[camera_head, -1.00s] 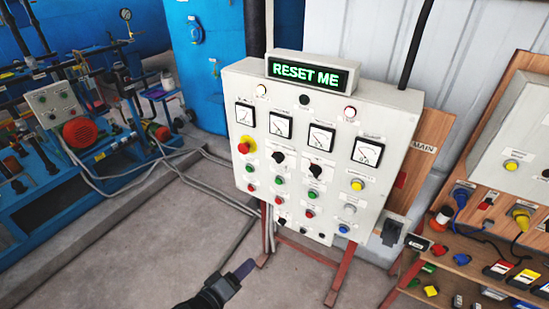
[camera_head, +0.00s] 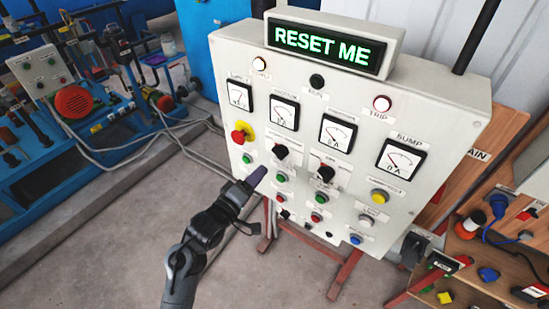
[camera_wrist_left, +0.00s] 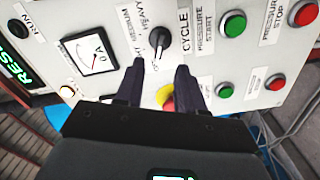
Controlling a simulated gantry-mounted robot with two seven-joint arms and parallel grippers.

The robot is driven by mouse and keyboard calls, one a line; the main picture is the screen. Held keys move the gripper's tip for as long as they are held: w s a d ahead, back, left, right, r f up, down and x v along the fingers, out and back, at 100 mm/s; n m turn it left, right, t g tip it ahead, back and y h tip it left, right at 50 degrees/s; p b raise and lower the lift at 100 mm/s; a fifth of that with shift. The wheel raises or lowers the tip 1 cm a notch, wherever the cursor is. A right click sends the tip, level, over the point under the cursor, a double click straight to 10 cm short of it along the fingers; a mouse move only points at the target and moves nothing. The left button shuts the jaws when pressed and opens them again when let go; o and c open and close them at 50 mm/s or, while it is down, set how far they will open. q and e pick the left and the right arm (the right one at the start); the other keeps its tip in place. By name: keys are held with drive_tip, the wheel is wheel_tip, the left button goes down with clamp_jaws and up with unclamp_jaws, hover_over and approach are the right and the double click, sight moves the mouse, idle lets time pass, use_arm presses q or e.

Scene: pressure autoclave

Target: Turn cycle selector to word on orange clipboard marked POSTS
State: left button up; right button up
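The cycle selector is a black knob (camera_head: 281,152) on the white control panel (camera_head: 452,118), right of the red-and-yellow mushroom button (camera_head: 242,132). In the left wrist view the knob (camera_wrist_left: 158,38) shows a pale pointer mark, pointing down the picture. Labels MEDIUM, HEAVY and CYCLE are around it; others are partly hidden by the fingers. My left gripper (camera_head: 257,177) is in front of the panel, just below and left of the selector. In the left wrist view its fingers (camera_wrist_left: 159,66) are apart and empty, short of the knob. No orange clipboard shows. My right gripper is out of view.
A green RESET ME display (camera_head: 322,47) tops the panel. A second black knob (camera_head: 325,174), meters and several push buttons surround the selector. Blue machinery (camera_head: 80,150) stands left and a wooden board with plugs (camera_head: 480,235) right. The floor below is open.

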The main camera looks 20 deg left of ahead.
sight(277, 156)
use_arm(q)
drive_tip(key=p+x, duration=0.1)
drive_tip(key=x, duration=0.7)
drive_tip(key=shift+w, duration=0.35)
clamp_jaws()
